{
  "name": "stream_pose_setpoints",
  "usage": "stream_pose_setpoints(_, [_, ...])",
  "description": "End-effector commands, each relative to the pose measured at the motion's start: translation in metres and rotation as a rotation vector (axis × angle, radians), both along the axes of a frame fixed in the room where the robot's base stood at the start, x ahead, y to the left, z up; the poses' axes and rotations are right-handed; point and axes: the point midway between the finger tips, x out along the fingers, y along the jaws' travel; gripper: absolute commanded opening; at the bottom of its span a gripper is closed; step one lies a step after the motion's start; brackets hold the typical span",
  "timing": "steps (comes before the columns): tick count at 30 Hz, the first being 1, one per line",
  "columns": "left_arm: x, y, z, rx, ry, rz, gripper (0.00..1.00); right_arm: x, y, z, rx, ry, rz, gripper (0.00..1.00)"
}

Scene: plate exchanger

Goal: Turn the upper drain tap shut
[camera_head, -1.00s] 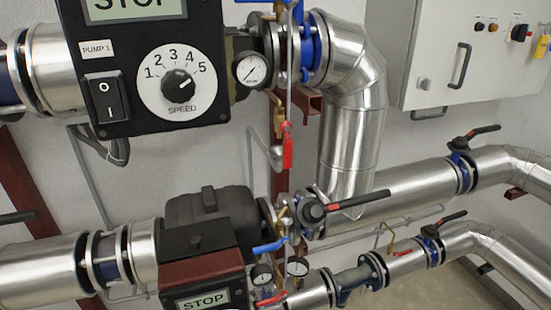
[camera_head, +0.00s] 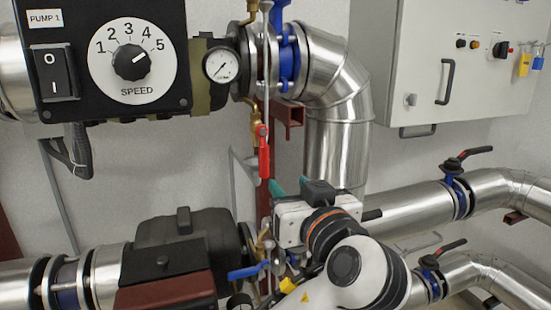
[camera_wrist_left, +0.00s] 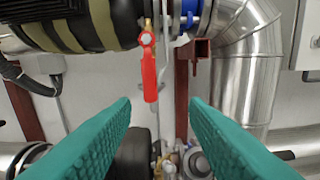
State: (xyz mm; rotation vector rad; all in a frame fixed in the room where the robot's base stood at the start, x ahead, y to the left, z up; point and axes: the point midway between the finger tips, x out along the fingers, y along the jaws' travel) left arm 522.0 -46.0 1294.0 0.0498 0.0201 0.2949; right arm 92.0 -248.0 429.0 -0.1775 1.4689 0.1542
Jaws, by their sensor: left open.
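The upper drain tap has a red lever (camera_head: 263,160) on a brass body (camera_head: 257,117), below the upper flanged pipe. The lever hangs straight down, in line with the thin vertical pipe. In the left wrist view the red lever (camera_wrist_left: 150,78) is fully visible, above and ahead of the gap between my fingers. My left gripper (camera_head: 290,186) has teal fingertips and is just below and right of the lever in the head view. It is open and empty, apart from the lever; the wrist view shows its spread fingers (camera_wrist_left: 160,112). My right gripper is not in view.
A pressure gauge (camera_head: 221,65) and pump panel (camera_head: 100,60) are up left. A large silver pipe (camera_head: 337,150) bends down on the right. A blue lever (camera_head: 248,271) and dark lower pump (camera_head: 180,232) are below. Clear wall lies left of the lever.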

Motion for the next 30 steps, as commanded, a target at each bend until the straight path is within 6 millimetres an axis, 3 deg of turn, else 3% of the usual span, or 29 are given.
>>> stream_pose_setpoints(2, [-0.007,0.003,0.010,-0.033,-0.024,0.015,0.41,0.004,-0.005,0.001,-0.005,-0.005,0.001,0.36])
stream_pose_setpoints(5, [-0.002,0.007,0.013,-0.043,-0.027,0.023,0.41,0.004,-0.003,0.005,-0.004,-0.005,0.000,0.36])
stream_pose_setpoints(13, [0.047,0.024,0.014,-0.038,-0.023,0.026,0.41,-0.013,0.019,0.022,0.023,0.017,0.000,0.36])
stream_pose_setpoints(21, [0.090,0.037,0.012,-0.038,-0.022,0.024,0.41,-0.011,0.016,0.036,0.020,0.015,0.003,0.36])
stream_pose_setpoints(30, [0.104,0.041,0.010,-0.041,-0.023,0.020,0.41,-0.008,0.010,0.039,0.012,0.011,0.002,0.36])
